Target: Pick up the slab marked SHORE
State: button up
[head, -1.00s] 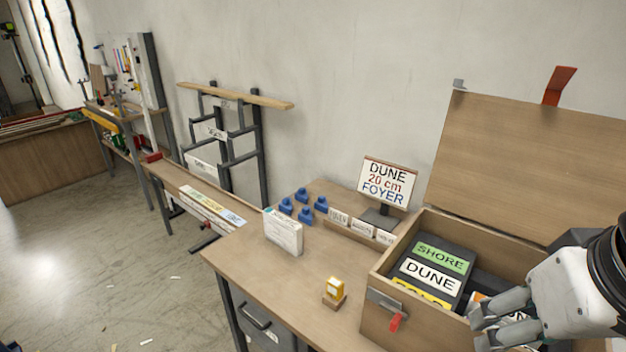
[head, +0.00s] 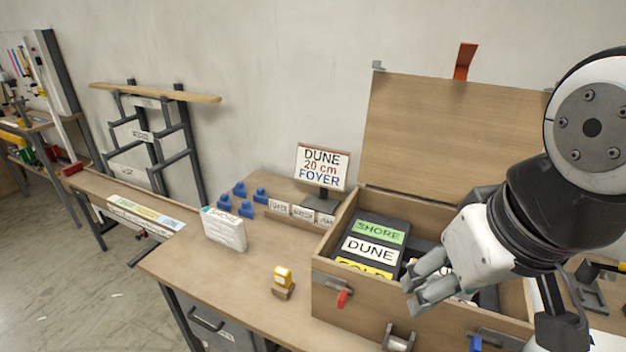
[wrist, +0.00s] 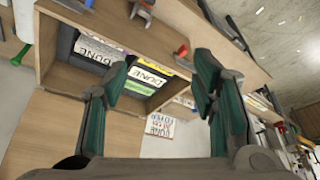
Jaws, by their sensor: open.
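The slab marked SHORE (head: 380,231) has a green label and lies in the open wooden chest (head: 340,297), at the back of a row of dark slabs. A slab with a white DUNE label (head: 370,251) is in front of it, then one with a yellow label (head: 362,268), partly hidden. My gripper (head: 411,291) is open and empty, right of and in front of these slabs, near the chest's front side. The wrist view shows its spread fingers (wrist: 168,62) with the chest beyond, the DUNE slab (wrist: 152,78) and a narrow green strip (wrist: 138,88) beside it.
The chest lid (head: 450,135) stands raised at the back. A sign reading DUNE 20 cm FOYER (head: 322,168), blue pieces (head: 239,188), a white box (head: 224,230) and a yellow stamp-like object (head: 283,282) stand left of the chest.

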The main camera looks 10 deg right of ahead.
aim_at(228, 230)
jog(key=i+j+z, duration=0.2)
jog(key=j+z, duration=0.2)
jog(key=j, duration=0.2)
jog(key=i+j+z, duration=0.1)
jog(key=j+z, duration=0.25)
jog(key=j, duration=0.3)
jog(key=j+z, duration=0.4)
jog(key=j, duration=0.25)
jog(key=j+u, duration=0.1)
jog(key=j, duration=1.15)
